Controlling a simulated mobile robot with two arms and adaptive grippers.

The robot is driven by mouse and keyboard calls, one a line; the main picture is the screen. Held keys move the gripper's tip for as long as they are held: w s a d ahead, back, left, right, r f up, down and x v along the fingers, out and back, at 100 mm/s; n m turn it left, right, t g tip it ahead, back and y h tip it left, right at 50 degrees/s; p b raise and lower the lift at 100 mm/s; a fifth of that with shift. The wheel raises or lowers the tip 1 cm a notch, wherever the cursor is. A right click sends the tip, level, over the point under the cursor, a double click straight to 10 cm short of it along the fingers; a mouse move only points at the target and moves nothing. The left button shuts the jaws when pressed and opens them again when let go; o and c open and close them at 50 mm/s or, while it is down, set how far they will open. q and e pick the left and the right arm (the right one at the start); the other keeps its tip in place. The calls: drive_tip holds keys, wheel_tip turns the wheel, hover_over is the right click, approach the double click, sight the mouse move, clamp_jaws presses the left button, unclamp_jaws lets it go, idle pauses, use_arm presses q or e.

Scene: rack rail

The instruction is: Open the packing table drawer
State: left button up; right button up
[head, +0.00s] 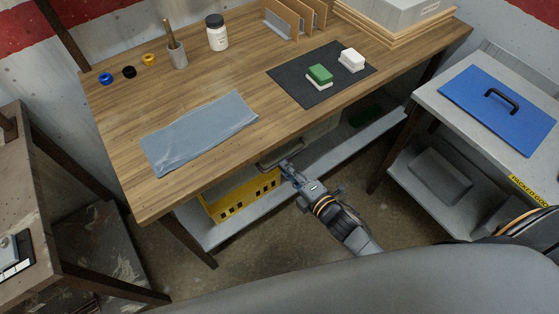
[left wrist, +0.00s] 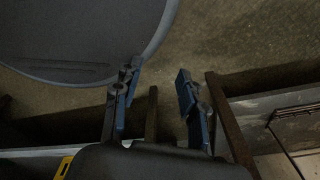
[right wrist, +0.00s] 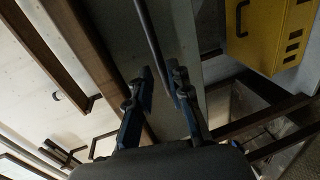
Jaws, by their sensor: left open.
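The packing table (head: 215,85) has a wooden top. Its drawer (head: 318,136) sits under the front edge, mostly hidden by the tabletop; how far it stands out is hard to tell. The drawer's bar handle (head: 279,155) is visible below the edge. My right gripper (head: 288,171) is at the handle's right end. In the right wrist view my right gripper (right wrist: 161,72) has its fingers apart, with the dark handle bar (right wrist: 151,35) running between their tips, close to the right finger. My left gripper (left wrist: 158,72) is open and empty above the floor.
A yellow crate (head: 240,197) stands on the grey lower shelf (head: 325,163) under the table. A blue cloth (head: 200,132) and a black mat (head: 300,95) lie on top. A side table with a blue lid (head: 500,105) is at right. Another bench (head: 30,190) is at left.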

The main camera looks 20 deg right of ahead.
drive_tip(key=shift+x, duration=2.25)
drive_tip(key=shift+c, duration=0.2)
clamp_jaws()
